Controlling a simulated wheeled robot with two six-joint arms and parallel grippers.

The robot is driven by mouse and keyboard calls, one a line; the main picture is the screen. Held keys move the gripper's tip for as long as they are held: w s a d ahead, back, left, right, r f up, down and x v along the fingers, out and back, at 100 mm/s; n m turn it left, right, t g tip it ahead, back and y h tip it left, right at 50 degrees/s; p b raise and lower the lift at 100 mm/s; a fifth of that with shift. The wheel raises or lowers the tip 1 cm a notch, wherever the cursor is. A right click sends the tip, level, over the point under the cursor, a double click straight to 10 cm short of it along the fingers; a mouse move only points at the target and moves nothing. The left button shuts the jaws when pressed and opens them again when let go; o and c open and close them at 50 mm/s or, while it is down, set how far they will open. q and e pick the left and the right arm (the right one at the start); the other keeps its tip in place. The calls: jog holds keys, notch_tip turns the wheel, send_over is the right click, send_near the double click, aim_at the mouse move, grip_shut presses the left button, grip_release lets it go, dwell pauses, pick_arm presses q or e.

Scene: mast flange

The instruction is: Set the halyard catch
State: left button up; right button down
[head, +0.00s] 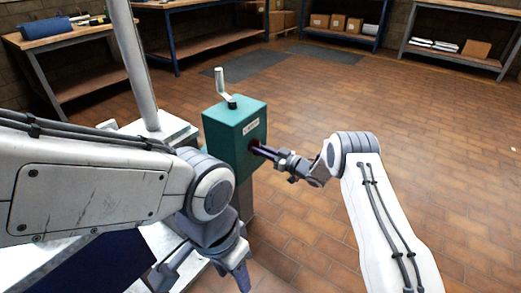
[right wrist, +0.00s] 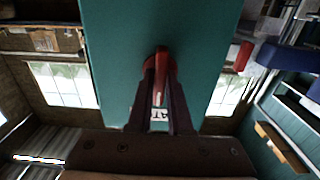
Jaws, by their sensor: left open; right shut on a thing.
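A teal box (head: 236,130) stands on a post, with a crank (head: 225,88) with a pale upright handle on its top and a small white label on its front. My right gripper (head: 262,151) is at the box's right-hand side, shut on a red catch (head: 254,144). In the right wrist view the red catch (right wrist: 162,62) shows between the two dark fingers, against the teal face. A white label with partly hidden letters lies behind them. My left gripper (head: 200,274) is open and empty, low in front of the box.
A pale mast (head: 138,65) rises from a light base plate left of the box. Workbenches and shelves with boxes (head: 336,22) line the back. The tiled floor (head: 400,110) to the right is clear. A second red piece (right wrist: 243,57) shows beside the box in the right wrist view.

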jog(key=shift+f, duration=0.15)
jog(key=c, duration=0.8)
grip_release()
jog(key=shift+c, duration=0.2)
jog(key=shift+d, duration=0.15)
jog(key=p+v, duration=0.2)
jog(key=v, duration=0.8)
jog(key=shift+s+p, duration=0.2)
jog(key=shift+p, duration=0.2)
jog(key=shift+d, duration=0.1)
